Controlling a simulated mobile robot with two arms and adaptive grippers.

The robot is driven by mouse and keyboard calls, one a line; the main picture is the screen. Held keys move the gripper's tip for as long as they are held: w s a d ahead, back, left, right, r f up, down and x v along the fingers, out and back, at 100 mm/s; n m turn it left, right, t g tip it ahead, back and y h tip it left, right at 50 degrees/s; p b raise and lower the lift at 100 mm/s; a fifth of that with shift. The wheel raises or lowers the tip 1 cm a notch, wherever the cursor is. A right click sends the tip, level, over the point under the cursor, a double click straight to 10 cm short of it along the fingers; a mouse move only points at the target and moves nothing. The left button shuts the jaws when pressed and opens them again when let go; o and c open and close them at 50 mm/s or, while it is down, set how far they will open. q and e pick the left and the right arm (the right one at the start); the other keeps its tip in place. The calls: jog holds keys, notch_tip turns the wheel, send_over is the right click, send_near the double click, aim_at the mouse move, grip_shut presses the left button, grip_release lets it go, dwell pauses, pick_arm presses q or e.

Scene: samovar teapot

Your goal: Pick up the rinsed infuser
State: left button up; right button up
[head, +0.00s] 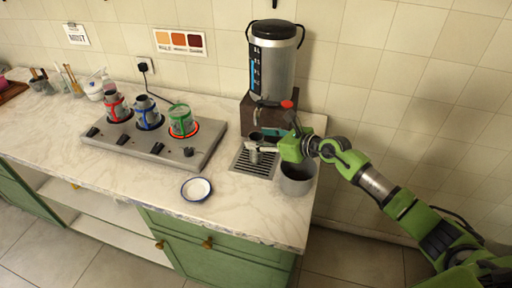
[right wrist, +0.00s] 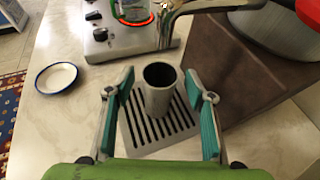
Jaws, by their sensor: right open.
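A small grey metal cylinder with a dark open top, which looks like the infuser (right wrist: 160,98), stands upright on the slotted drip tray (right wrist: 142,141) in the right wrist view. In the head view the infuser (head: 254,157) is small and partly hidden by my gripper. My right gripper (right wrist: 160,92) is open, with one teal-padded finger on each side of the infuser and a visible gap to both. In the head view my right gripper (head: 264,147) reaches in from the right, under the spout. My left gripper is not in view.
The samovar (head: 273,65) with its red-knobbed tap stands on a brown base behind the tray. A grey pot (head: 297,179) stands right of the tray. A burner panel (head: 145,158) with three banded pots is at left. A white saucer (head: 196,189) lies in front; counter around it is clear.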

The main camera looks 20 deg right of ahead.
jog(key=shift+w+a+f, duration=0.15)
jog(key=shift+w+a, duration=0.05)
jog(key=shift+w, duration=0.05)
jog(key=shift+s, duration=0.1)
jog(key=shift+c, duration=1.2)
jog(key=c, duration=1.1)
jog(key=shift+o, duration=0.2)
jog(key=shift+d, duration=0.1)
